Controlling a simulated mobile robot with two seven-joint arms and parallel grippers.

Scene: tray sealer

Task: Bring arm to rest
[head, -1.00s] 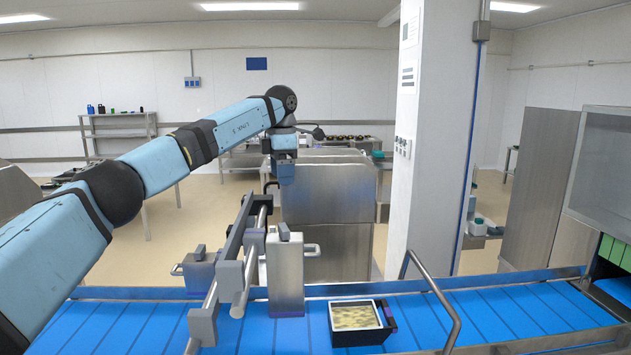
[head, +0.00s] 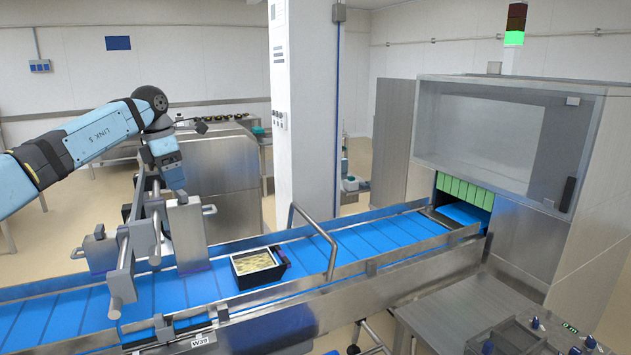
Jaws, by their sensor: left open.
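A dark tray with pale yellowish contents (head: 256,268) sits on the blue belt (head: 325,248) to the right, apart from the gripper. My right gripper is not in view.
A metal rail guide (head: 130,250) stands across the belt at left. The sealer machine (head: 500,140), with green curtain strips (head: 465,190) and a lit green lamp (head: 514,38), stands at right. A white column (head: 303,110) rises behind.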

